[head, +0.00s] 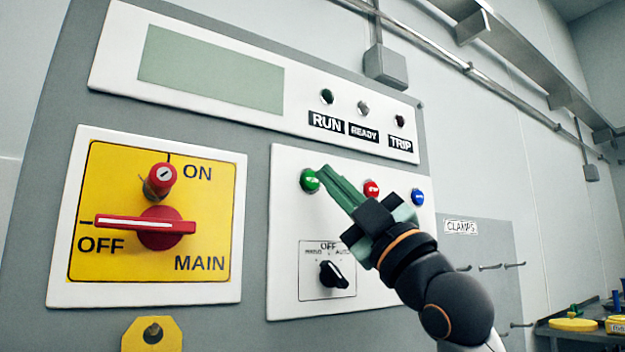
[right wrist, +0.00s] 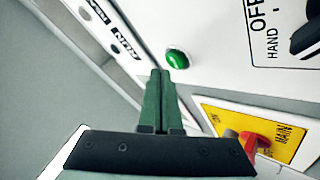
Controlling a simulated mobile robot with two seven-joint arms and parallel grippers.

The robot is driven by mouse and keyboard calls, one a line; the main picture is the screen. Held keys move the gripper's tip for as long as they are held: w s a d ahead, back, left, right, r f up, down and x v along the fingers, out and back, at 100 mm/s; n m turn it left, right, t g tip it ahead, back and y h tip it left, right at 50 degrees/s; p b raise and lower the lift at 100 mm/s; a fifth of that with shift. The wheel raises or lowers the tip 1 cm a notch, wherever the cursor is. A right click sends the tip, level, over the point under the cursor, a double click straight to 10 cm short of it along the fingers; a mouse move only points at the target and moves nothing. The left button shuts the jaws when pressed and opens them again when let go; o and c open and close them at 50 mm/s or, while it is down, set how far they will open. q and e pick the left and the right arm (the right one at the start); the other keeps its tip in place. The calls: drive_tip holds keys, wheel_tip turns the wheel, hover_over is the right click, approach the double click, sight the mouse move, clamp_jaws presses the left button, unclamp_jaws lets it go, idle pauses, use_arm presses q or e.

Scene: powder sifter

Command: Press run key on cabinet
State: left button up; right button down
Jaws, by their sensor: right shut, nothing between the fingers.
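The cabinet (head: 50,240) is grey and carries a white control panel (head: 285,230) with a green button (head: 309,180), a red button (head: 371,188) and a blue button (head: 417,196). My right gripper (head: 324,173) is shut and empty, its green fingertips close to the right side of the green button in the head view. In the right wrist view the green button (right wrist: 177,59) shows just beyond the fingertips (right wrist: 160,72). I cannot tell whether they touch. A RUN label (head: 326,122) is on the upper display panel. My left gripper is not in view.
A black selector knob (head: 333,275) sits below the buttons. A red rotary handle (head: 150,225) and a red key switch (head: 160,178) stick out from the yellow MAIN plate (head: 120,265) at left. A bench (head: 570,330) stands at far right.

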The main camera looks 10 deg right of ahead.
drive_tip(key=shift+w, duration=0.1)
drive_tip(key=shift+w+a+p, duration=0.1)
drive_tip(key=shift+w+p, duration=0.2)
drive_tip(key=shift+p, duration=0.05)
drive_tip(key=shift+w+a+p, duration=0.15)
drive_tip(key=shift+w+p, duration=0.2)
drive_tip(key=shift+w, duration=0.1)
idle(0.8)
drive_tip(key=shift+s, duration=0.1)
drive_tip(key=shift+s+d+b, duration=0.25)
drive_tip(key=shift+s+b, duration=0.05)
drive_tip(key=shift+s, duration=0.4)
drive_tip(key=shift+s+d+b, duration=0.25)
drive_tip(key=shift+s+d, duration=0.05)
drive_tip(key=shift+s, duration=0.5)
drive_tip(key=shift+s+d+b, duration=0.25)
drive_tip(key=shift+s+d, duration=0.05)
drive_tip(key=shift+s, duration=0.45)
drive_tip(key=shift+s+d+b, duration=0.25)
drive_tip(key=shift+s+d, duration=0.05)
drive_tip(key=shift+s, duration=0.5)
